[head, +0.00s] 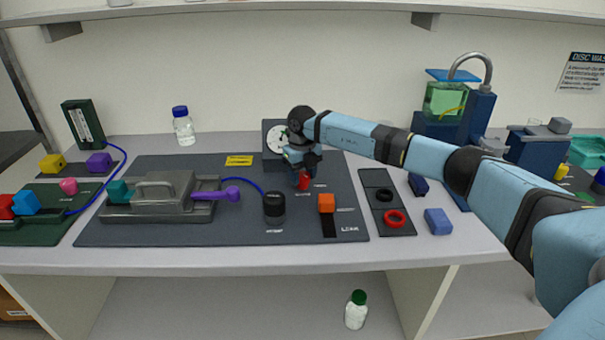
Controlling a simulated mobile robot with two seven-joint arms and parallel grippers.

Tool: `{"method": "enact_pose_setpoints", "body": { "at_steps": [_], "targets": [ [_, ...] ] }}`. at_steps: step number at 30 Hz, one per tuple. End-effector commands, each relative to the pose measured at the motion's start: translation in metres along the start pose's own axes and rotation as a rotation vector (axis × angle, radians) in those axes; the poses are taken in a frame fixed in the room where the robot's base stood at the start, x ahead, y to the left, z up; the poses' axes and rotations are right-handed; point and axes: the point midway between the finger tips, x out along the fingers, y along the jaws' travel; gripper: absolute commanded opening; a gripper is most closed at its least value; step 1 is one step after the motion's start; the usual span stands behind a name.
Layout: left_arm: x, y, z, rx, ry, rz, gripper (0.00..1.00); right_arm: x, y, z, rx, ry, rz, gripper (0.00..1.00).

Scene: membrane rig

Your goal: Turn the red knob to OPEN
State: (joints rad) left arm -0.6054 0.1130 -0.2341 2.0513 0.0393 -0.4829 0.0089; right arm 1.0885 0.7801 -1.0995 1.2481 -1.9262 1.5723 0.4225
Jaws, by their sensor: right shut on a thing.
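The red knob (304,181) stands on the dark rig board (190,234), right of its middle, with its lower part showing. My right gripper (303,172) reaches in from the right and points down over the knob. It is shut on the knob, and its fingers hide the knob's upper part. The label by the knob is too small to read, so its setting cannot be told. My left gripper is not in view.
Close to the knob are a black cylinder (274,208), an orange block (326,203) by the LEAK slot, and a gauge (275,138) behind. A grey clamp with a purple lever (230,194) lies left. A dark tray (372,180) with rings is right.

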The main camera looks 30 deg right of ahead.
Motion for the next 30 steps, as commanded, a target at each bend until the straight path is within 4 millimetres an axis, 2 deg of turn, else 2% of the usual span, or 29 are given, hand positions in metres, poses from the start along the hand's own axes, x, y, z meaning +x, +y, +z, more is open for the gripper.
{"method": "enact_pose_setpoints", "body": {
  "at_steps": [18, 30],
  "targets": [
    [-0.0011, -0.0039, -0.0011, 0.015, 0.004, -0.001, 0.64, -0.0005, 0.0001, 0.0002, -0.567, -0.001, -0.001, 0.22],
    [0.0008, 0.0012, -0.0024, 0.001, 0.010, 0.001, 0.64, -0.0007, 0.0004, 0.0002, -0.794, -0.002, 0.000, 0.22]
  ]
}}
